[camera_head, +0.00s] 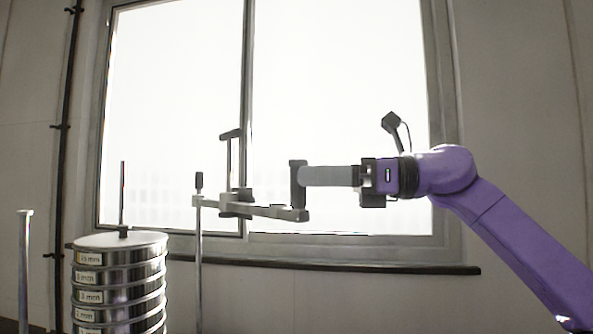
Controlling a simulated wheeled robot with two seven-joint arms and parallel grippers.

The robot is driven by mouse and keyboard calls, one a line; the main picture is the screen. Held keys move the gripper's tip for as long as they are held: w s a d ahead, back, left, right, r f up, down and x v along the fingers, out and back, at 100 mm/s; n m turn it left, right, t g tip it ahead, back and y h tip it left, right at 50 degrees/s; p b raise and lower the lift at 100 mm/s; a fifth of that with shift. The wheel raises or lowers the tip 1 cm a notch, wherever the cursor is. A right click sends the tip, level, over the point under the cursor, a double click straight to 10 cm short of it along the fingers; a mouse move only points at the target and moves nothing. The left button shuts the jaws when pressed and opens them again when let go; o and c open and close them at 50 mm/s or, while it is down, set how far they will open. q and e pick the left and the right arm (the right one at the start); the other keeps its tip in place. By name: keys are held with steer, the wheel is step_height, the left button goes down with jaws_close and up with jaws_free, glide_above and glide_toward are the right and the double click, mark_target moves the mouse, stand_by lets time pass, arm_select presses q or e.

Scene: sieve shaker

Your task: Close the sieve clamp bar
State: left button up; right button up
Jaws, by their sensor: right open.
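The sieve clamp bar (270,211) is a grey arm on a thin upright post (198,260). It points right, away from the sieve stack (118,285) at lower left, so it stands open. A clamp screw with a dark crossbar (231,134) rises from its middle. A dark upright handle (298,191) stands at its right end. My right gripper (302,176) comes in level from the right, open, its grey fingers reaching the handle. I cannot tell whether they touch it or straddle it. My left gripper is out of view.
A second thin post (24,270) stands at far left. A thin rod (122,195) rises behind or from the stack's lid. A bright window (340,100) with a dark sill (380,265) lies behind. The space between the stack and the bar's post looks clear.

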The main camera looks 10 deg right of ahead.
mark_target(297, 208)
steer(key=x, duration=0.3)
steer(key=shift+w+f, duration=0.1)
steer(key=shift+w, duration=0.15)
steer(key=shift+s+a, duration=0.1)
jaws_close()
